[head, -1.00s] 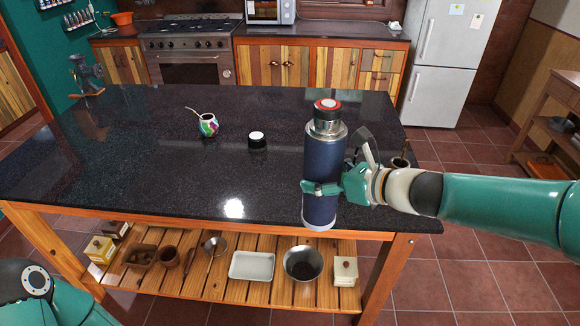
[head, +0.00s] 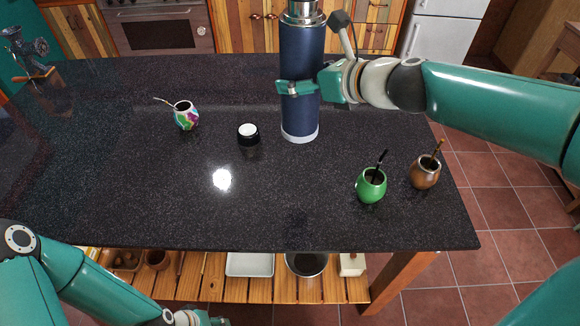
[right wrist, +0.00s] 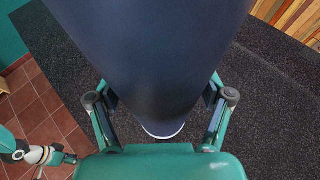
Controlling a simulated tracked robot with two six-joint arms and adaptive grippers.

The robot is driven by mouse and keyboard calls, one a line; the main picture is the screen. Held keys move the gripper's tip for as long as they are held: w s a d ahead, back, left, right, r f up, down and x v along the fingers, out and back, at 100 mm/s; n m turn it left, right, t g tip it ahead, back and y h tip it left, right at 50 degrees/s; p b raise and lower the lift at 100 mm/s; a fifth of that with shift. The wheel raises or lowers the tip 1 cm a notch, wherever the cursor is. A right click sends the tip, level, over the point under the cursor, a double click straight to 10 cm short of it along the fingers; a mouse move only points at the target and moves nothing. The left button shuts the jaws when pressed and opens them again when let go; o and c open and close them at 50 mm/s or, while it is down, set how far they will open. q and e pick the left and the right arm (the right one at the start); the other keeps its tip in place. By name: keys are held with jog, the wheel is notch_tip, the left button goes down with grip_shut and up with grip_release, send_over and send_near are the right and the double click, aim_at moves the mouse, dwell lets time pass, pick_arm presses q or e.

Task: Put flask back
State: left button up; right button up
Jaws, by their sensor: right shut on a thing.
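The dark blue flask (head: 301,55) is upright over the black countertop in the head view, its top cut off by the frame's upper edge. My right gripper (head: 297,88) is shut around its body. The flask also fills the middle of the right wrist view (right wrist: 150,50), between my fingers. I cannot tell whether its base touches the counter. A black cap with a white top (head: 248,134) stands on the counter left of the flask. My left gripper (head: 200,319) is low at the bottom edge, away from the flask, with its fingers too small to judge.
A colourful mate cup (head: 186,116) stands left of the cap. A green cup (head: 371,186) and a brown cup (head: 424,173) stand at the right. The front middle of the counter (head: 270,210) is clear. A slatted shelf (head: 210,289) with containers lies below.

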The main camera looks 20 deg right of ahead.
jog(key=shift+w, duration=0.25)
notch_tip(320, 180, down, 20)
jog(key=b, duration=1.5)
jog(key=shift+r, duration=0.2)
jog(key=o, duration=1.7)
jog(key=shift+f, duration=0.15)
jog(key=p+v, duration=0.2)
jog(key=v, duration=1)
jog(key=shift+d+f+p, duration=0.1)
jog(key=shift+p, duration=0.3)
